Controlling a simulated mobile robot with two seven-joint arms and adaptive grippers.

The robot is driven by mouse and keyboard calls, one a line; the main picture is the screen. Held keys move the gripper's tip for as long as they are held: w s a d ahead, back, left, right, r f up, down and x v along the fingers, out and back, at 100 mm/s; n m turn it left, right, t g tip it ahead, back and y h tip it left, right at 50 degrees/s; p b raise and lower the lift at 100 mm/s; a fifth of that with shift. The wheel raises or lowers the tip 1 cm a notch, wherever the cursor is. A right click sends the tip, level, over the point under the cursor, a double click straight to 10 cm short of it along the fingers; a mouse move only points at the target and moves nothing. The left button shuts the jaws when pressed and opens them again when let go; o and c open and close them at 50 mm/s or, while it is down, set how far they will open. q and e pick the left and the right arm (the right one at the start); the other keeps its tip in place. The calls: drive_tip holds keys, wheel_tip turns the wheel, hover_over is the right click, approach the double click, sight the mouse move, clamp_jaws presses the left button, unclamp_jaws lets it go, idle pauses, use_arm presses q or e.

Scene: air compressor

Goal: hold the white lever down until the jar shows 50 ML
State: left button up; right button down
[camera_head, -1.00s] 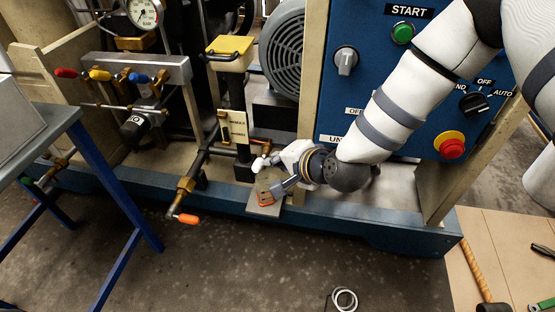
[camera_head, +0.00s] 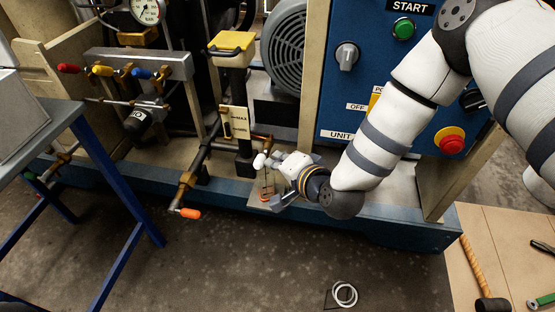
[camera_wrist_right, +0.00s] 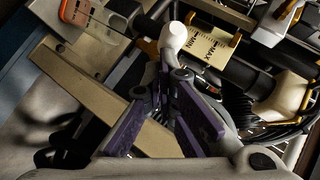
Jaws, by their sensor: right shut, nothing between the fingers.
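The white lever (camera_head: 260,160) sticks out at the foot of the compressor frame, left of my right gripper. In the wrist view its rounded white end (camera_wrist_right: 173,38) is just beyond my right gripper's fingertips (camera_wrist_right: 172,76). The fingers are shut with nothing between them; I cannot tell whether they touch the lever. In the head view the right gripper (camera_head: 275,168) is small and partly hidden by its wrist. My left gripper is out of view.
A MAX-marked gauge plate (camera_head: 236,123) stands behind the lever. An orange-tipped valve handle (camera_head: 188,213) juts out at left. The blue control panel (camera_head: 350,90) rises behind my right arm. A blue-legged table (camera_head: 110,180) stands at left. The floor in front is mostly clear.

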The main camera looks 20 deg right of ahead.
drive_tip(key=f+t, duration=0.1)
drive_tip(key=f+n+t, duration=0.1)
drive_tip(key=t, duration=0.1)
drive_tip(key=shift+s+a+f+n+h, duration=0.1)
drive_tip(key=shift+s+a+n+h, duration=0.1)
drive_tip(key=shift+s+n+h, duration=0.1)
drive_tip(key=shift+f, duration=0.25)
idle(7.2)
